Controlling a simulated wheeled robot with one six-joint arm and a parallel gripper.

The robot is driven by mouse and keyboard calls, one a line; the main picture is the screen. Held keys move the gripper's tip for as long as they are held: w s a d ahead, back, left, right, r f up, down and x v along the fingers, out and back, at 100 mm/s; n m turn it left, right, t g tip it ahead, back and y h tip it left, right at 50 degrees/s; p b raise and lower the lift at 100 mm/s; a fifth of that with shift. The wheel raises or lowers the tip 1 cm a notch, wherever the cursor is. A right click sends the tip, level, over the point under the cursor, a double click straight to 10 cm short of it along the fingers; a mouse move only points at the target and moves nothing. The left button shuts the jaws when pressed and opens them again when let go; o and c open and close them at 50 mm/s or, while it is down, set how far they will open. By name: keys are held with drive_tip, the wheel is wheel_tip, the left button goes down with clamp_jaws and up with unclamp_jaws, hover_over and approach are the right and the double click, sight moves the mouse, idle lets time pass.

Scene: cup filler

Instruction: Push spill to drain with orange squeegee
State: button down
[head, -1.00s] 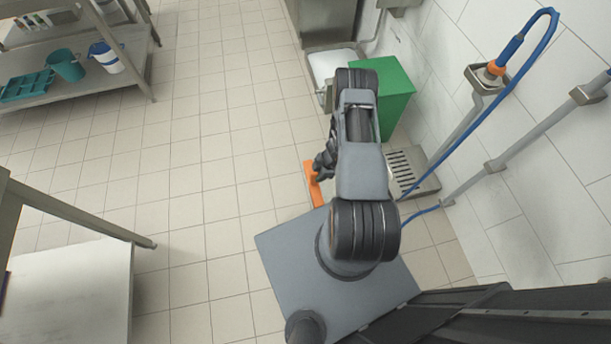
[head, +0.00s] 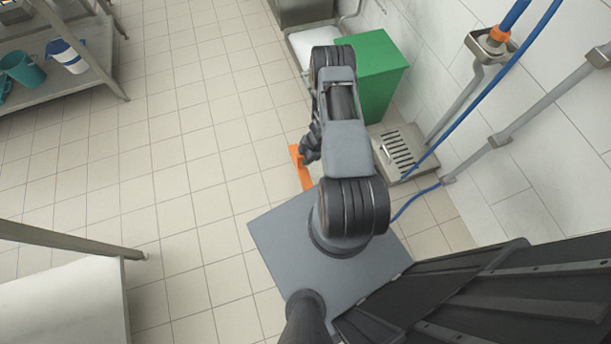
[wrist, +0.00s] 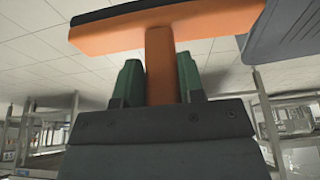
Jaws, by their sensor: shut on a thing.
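The orange squeegee (head: 300,165) shows to the left of my arm in the head view, low over the tiled floor. My gripper (head: 311,150) is beside it, partly hidden by my arm. In the wrist view my gripper (wrist: 160,85) has its two green fingers shut on the handle of the squeegee (wrist: 165,38), whose wide orange head with a dark edge lies across the top. The floor drain (head: 401,150), a metal frame with a slotted grate, is right of my arm by the wall. I cannot make out a spill on the floor.
A green box (head: 378,80) stands behind the drain. Blue hose (head: 490,85) and grey pipes run along the right wall. A metal shelf (head: 95,60) with teal and white buckets is at the upper left, a table (head: 70,290) at the lower left. The floor between is clear.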

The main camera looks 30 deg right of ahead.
wheel_tip(320, 180, down, 25)
drive_tip(key=b, duration=2.1)
drive_tip(key=shift+b, duration=0.35)
drive_tip(key=shift+f+b, duration=0.5)
drive_tip(key=shift+b, duration=0.1)
drive_tip(key=shift+d, duration=0.1)
drive_tip(key=s+d+b, duration=0.2)
drive_tip(key=d+b, duration=0.1)
drive_tip(key=d, duration=1)
drive_tip(key=shift+s+d, duration=0.3)
drive_tip(key=shift+s, duration=0.1)
drive_tip(key=shift+d+f+b, duration=0.1)
drive_tip(key=shift+d+b, duration=0.05)
drive_tip(key=shift+b, duration=0.15)
